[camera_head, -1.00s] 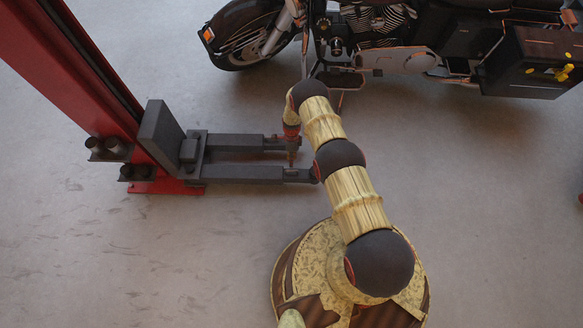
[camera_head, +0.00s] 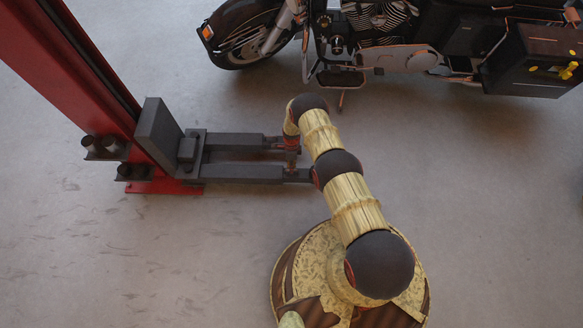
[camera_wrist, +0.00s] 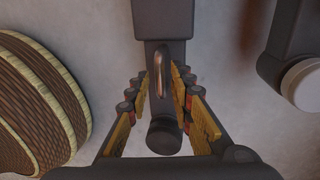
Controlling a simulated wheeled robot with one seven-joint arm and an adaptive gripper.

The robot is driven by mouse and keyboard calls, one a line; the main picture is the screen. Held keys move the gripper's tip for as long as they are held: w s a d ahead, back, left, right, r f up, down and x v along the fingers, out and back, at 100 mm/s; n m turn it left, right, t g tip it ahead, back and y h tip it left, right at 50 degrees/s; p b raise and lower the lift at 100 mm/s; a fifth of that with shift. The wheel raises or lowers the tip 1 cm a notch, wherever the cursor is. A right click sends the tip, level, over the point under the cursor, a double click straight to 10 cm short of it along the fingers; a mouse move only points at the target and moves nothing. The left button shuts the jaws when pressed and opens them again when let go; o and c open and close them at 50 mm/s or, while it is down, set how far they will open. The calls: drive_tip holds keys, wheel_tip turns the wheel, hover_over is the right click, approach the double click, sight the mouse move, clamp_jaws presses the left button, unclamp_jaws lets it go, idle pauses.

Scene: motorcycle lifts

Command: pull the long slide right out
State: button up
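The long slide (camera_wrist: 164,50) is a dark bar coming out of a wider dark sleeve (camera_wrist: 163,14) in the wrist view, with a round dark stub (camera_wrist: 164,137) at its outer end. A copper-coloured loop handle (camera_wrist: 160,72) stands up on it. My gripper (camera_wrist: 162,82) has its yellow-padded fingers either side of the handle, with narrow gaps seeming to show. In the head view the slide (camera_head: 297,175) ends the nearer lift arm (camera_head: 243,173), partly hidden by my arm. My gripper (camera_head: 291,158) points down there, its fingertips unclear.
A shorter parallel lift arm (camera_head: 233,142) lies just behind, its round pad (camera_wrist: 305,84) at right in the wrist view. Both arms join a red post (camera_head: 75,75) at left. A motorcycle (camera_head: 400,55) stands at the back. The floor (camera_head: 490,200) at right is clear.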

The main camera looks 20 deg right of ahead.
clamp_jaws()
idle(0.6)
